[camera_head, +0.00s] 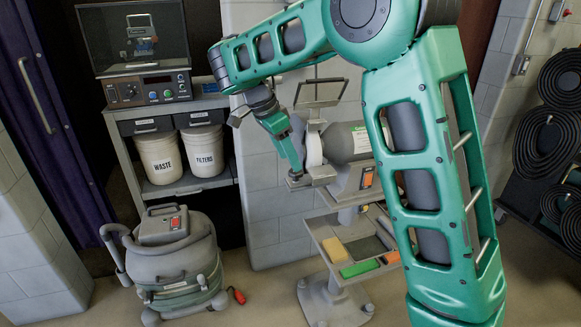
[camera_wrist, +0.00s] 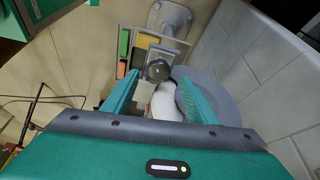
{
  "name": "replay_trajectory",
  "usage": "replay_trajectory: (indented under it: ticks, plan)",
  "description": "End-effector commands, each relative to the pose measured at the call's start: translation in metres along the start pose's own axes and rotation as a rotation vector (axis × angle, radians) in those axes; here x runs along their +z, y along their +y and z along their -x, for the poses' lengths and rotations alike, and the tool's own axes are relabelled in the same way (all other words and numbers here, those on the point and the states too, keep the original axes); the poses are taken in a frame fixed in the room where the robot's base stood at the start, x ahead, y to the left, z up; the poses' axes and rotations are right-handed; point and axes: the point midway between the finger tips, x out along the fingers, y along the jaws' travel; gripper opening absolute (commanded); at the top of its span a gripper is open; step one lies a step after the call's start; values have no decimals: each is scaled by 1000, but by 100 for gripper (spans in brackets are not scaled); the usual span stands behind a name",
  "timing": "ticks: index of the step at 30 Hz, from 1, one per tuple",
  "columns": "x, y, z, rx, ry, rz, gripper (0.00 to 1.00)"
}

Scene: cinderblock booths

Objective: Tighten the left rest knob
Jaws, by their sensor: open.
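A grey bench grinder (camera_head: 342,143) stands on a pedestal, with a pale wheel (camera_head: 314,148) at its left end. In the wrist view the wheel (camera_wrist: 168,100) lies below and right of a round, dark grey knob (camera_wrist: 158,70), which I take as the left rest knob. My gripper (camera_wrist: 159,81) is open, with one green finger on each side of the view and the knob showing between the tips. I cannot tell whether either finger touches it. In the head view my gripper (camera_head: 291,160) points down at the grinder's left side, and the knob cannot be made out there.
A pedestal tray (camera_head: 325,232) below holds yellow, green and orange blocks. A clear shield (camera_head: 320,93) stands above the grinder. A shop vacuum (camera_head: 172,255) and a shelf with two white buckets (camera_head: 160,158) are left. Hose coils (camera_head: 546,145) hang right. A block wall is behind.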

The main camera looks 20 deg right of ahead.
Motion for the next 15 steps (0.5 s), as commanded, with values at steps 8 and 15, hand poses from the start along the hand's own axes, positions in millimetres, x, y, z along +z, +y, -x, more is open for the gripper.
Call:
replay_trajectory:
  ticks: [8, 15]
  plan:
    - [0, 0, -35, 1, 0, 0, 53]
    - [0, 0, -42, 0, -1, 0, 53]
